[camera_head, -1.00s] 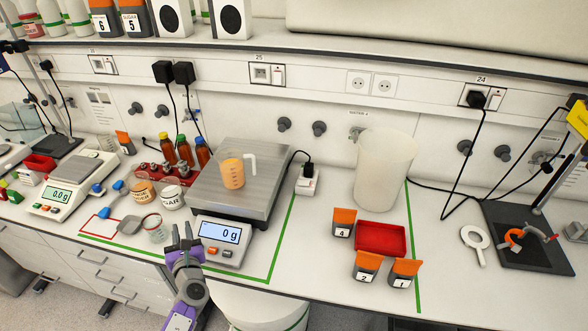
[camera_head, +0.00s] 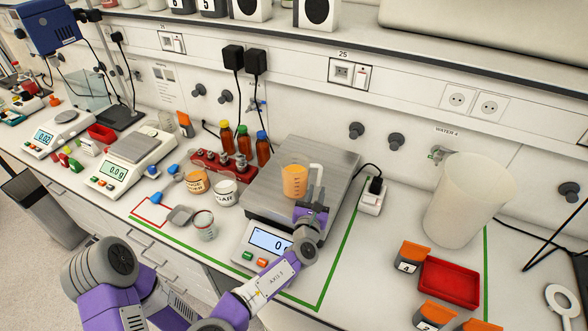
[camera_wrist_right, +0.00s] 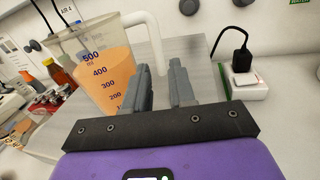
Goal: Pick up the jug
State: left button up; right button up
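The jug (camera_head: 294,182) is a clear measuring jug of orange juice with a white handle on its right side. It stands upright on the metal plate of the large scale (camera_head: 262,205). My right gripper (camera_head: 310,212) is over the front of the scale, close to the handle. In the right wrist view, the jug (camera_wrist_right: 100,75) shows markings up to 500, and the handle (camera_wrist_right: 160,50) reaches down between the two fingers of the gripper (camera_wrist_right: 163,85). The fingers are apart, with a gap around the handle. My left gripper is out of view.
The scale's display (camera_head: 268,241) is partly hidden by my arm. Bottles (camera_head: 243,140), a sugar tub (camera_head: 223,190) and a small beaker (camera_head: 204,225) stand to the left. A power adapter (camera_head: 373,197), a large white container (camera_head: 470,200) and a red tray (camera_head: 448,283) are to the right.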

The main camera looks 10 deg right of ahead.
aim_at(319, 177)
jog(key=shift+x, duration=0.9)
jog(key=shift+w+r, duration=0.1)
jog(key=shift+w, duration=0.2)
jog(key=shift+d+r, duration=0.15)
jog(key=shift+r, duration=0.1)
jog(key=shift+w+d+r+p, duration=0.1)
jog(key=shift+d+r+p, duration=0.1)
jog(key=shift+p, duration=0.1)
jog(key=x, duration=0.4)
jog(key=shift+w+a+f+p, duration=0.1)
jog(key=shift+w+a+p, duration=0.1)
jog(key=shift+p, duration=0.1)
grip_shut()
